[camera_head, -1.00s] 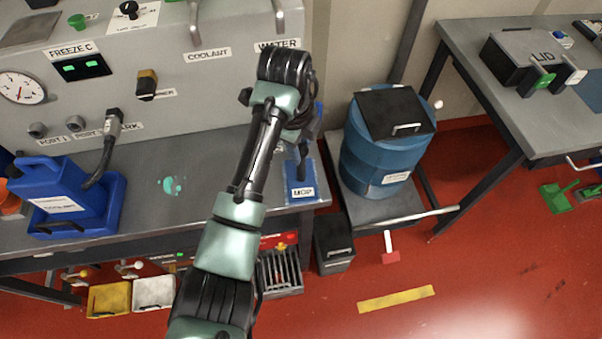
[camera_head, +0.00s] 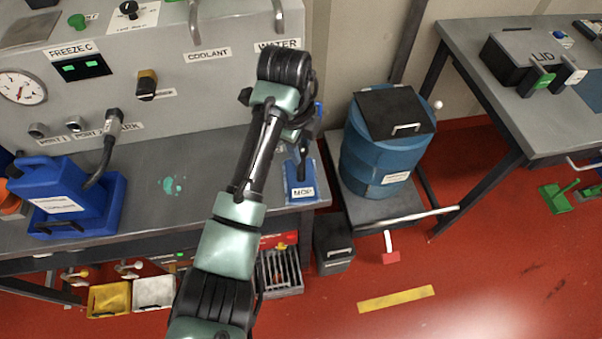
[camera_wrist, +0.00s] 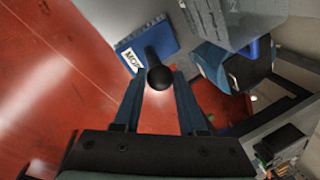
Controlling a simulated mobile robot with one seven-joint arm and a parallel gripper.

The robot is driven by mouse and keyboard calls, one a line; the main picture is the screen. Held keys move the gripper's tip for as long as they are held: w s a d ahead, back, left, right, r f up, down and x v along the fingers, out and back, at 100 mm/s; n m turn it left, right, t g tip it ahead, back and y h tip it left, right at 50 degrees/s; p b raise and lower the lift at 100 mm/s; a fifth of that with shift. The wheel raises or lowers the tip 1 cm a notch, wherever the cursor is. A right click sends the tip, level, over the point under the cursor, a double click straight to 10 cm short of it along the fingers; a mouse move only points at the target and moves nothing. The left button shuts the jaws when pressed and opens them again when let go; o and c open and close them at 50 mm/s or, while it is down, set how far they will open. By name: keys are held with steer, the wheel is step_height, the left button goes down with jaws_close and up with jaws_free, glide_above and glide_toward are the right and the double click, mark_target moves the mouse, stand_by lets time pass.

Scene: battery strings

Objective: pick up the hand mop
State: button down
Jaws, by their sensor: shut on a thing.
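The hand mop's dark handle with a round black knob (camera_wrist: 160,79) shows between my fingers in the wrist view. My gripper (camera_wrist: 158,76) is shut on the hand mop at its handle. The blue pad labelled MOP (camera_wrist: 147,42) lies behind the handle in that view. In the head view my gripper (camera_head: 303,140) is above the blue MOP pad (camera_head: 300,190) at the bench's right end, and my arm hides part of it. I cannot tell whether the mop's lower end touches the pad.
A blue drum (camera_head: 370,165) with a black lid stands on a low trolley right of the bench. A blue jug (camera_head: 55,190) and a teal spill (camera_head: 172,185) are on the bench (camera_head: 150,215) to the left. The machine panel (camera_head: 215,90) rises behind my arm.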

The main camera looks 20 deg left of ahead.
steer(key=shift+r, duration=0.1)
step_height(320, 180, up, 10)
steer(key=b, duration=0.1)
stand_by(0.5)
